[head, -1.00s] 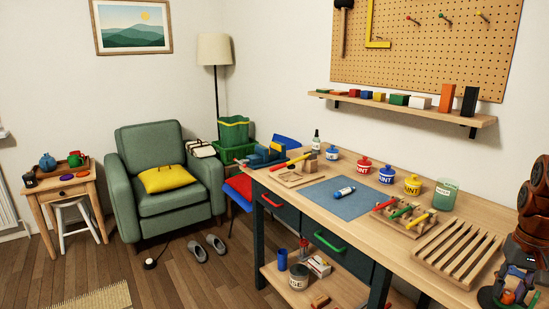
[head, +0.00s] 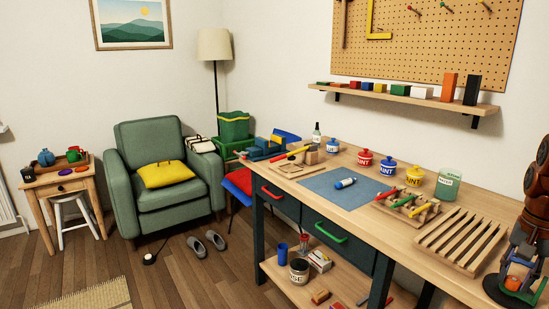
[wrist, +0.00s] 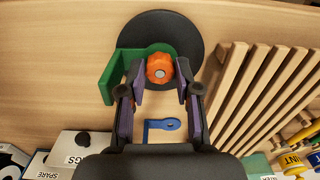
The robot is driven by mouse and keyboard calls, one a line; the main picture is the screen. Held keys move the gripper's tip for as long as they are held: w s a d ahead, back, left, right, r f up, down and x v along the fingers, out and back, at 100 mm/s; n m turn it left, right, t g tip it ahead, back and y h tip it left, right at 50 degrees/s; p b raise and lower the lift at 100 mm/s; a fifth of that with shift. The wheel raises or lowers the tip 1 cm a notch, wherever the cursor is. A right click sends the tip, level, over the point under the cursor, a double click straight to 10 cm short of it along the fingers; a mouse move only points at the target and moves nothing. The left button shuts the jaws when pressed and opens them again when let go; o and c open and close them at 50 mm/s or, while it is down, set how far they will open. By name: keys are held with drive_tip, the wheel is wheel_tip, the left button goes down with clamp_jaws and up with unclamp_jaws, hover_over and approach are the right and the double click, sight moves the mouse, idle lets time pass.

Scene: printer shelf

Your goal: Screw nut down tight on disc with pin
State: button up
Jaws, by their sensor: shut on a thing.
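The orange lobed nut (wrist: 160,69) sits over the round black disc (wrist: 160,35) in the wrist view. The grey tip of the pin (wrist: 159,71) shows in the nut's middle. A green angled piece (wrist: 118,75) lies on the disc, partly under the nut. My gripper (wrist: 160,84) is shut on the nut, with one finger on each side of it. The nut also shows in the head view (head: 513,283), low at the right edge, under my arm. How far down the nut sits on the pin is hidden.
A slatted wooden rack (wrist: 262,88) stands close on the right. Bare bench (wrist: 50,60) is at the left.

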drive_tip(key=m+b, duration=0.3)
drive_tip(key=m, duration=0.3)
drive_tip(key=shift+f+b, duration=0.1)
drive_tip(key=shift+b, duration=0.2)
drive_tip(key=m+b, duration=0.2)
drive_tip(key=m, duration=0.2)
drive_tip(key=shift+m, duration=1)
drive_tip(key=o, duration=0.6)
drive_tip(key=shift+c, duration=0.2)
